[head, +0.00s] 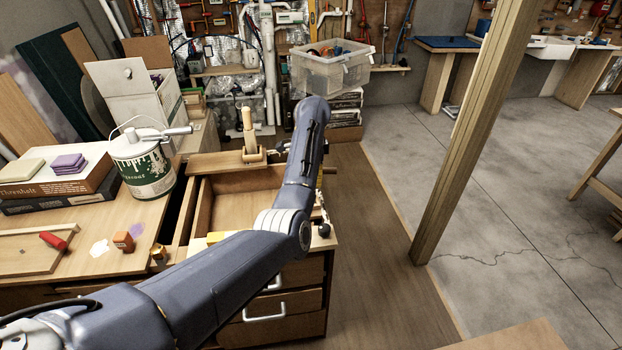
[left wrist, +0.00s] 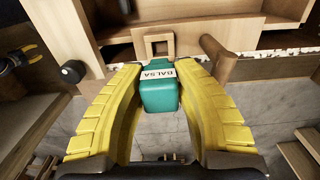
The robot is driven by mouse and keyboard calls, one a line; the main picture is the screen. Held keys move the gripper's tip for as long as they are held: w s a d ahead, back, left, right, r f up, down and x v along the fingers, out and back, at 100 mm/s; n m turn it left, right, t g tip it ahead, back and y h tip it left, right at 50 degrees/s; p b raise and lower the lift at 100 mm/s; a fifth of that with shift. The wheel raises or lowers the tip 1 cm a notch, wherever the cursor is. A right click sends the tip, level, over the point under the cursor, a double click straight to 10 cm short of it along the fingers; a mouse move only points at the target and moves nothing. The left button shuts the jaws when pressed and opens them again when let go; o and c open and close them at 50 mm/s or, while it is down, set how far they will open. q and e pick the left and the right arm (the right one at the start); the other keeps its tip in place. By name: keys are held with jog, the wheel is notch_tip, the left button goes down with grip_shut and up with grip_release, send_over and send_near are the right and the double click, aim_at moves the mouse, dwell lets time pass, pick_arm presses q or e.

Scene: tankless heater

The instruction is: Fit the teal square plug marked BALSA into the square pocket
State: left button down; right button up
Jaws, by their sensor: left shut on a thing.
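In the left wrist view, the teal plug (left wrist: 160,97) is a blocky piece with a white label reading BALSA. My left gripper (left wrist: 157,72) has yellow ribbed fingers shut on its two sides. A small wooden frame with a square opening, the square pocket (left wrist: 149,48), stands just beyond the plug. The plug appears apart from it, though the exact gap is hard to judge. In the head view my left arm reaches over the bench, and its gripper and the plug are hidden behind the arm. My right gripper is not in view.
A round wooden peg (left wrist: 214,55) juts out right of the pocket. In the head view an open wooden drawer (head: 236,183), a paint can (head: 141,165) and stacked boxes (head: 65,182) crowd the bench. A wooden post (head: 474,130) stands right; concrete floor beyond is mostly clear.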

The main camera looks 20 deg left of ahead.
pick_arm(q)
jog(key=shift+f, duration=2.7)
jog(key=shift+f, duration=1.35)
dwell(0.4)
jog(key=c, duration=1)
grip_release()
notch_tip(320, 180, up, 12)
dwell(0.4)
